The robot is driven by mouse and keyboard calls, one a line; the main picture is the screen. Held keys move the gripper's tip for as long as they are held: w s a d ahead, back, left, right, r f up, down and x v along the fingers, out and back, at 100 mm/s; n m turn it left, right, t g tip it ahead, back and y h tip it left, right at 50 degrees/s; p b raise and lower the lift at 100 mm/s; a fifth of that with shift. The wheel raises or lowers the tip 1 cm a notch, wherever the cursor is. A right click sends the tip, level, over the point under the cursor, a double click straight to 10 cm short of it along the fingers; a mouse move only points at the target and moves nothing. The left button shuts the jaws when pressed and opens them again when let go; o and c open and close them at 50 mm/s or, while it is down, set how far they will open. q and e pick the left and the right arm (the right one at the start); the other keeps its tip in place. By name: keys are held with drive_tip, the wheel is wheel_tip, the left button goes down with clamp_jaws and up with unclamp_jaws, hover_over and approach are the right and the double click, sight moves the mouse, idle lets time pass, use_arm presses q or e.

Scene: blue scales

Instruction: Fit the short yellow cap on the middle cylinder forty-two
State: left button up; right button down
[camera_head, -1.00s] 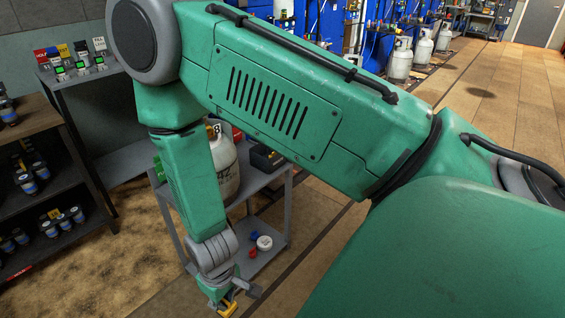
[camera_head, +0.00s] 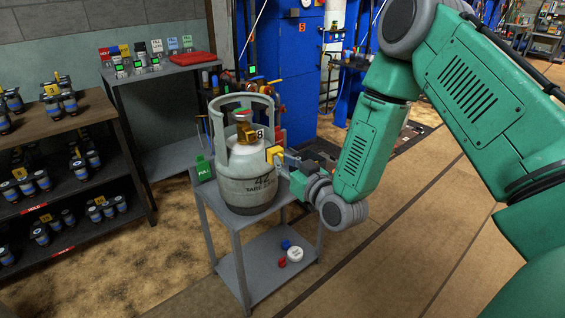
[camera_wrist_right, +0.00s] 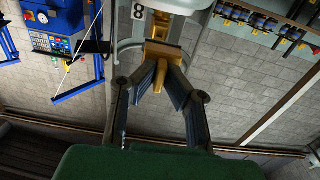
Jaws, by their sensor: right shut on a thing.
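The grey cylinder marked 42 (camera_head: 250,189) stands upright on a small grey cart, with a brass valve (camera_head: 246,133) and a tag reading 8 inside its collar. In the right wrist view, the fingers (camera_wrist_right: 163,72) close in on the yellow cap (camera_wrist_right: 164,50), directly in front of the cylinder's valve opening. I cannot tell whether the cap touches the valve. My left gripper is not in view.
The cart's lower shelf (camera_head: 258,277) holds a white cap (camera_head: 295,254), a blue cap and a red cap. Dark shelves (camera_head: 75,185) with several valves stand at left. Open floor (camera_head: 400,260) lies at right.

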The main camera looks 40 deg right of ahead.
drive_tip(key=shift+d, duration=0.1)
drive_tip(key=shift+f, duration=0.1)
drive_tip(key=shift+w, duration=0.75)
drive_tip(key=b, duration=0.1)
approach(254, 139)
drive_tip(key=shift+w, duration=1.85)
drive_tip(key=shift+w+f, duration=0.1)
drive_tip(key=shift+w, duration=0.05)
drive_tip(key=shift+w+b, duration=0.4)
drive_tip(key=shift+w, duration=1.25)
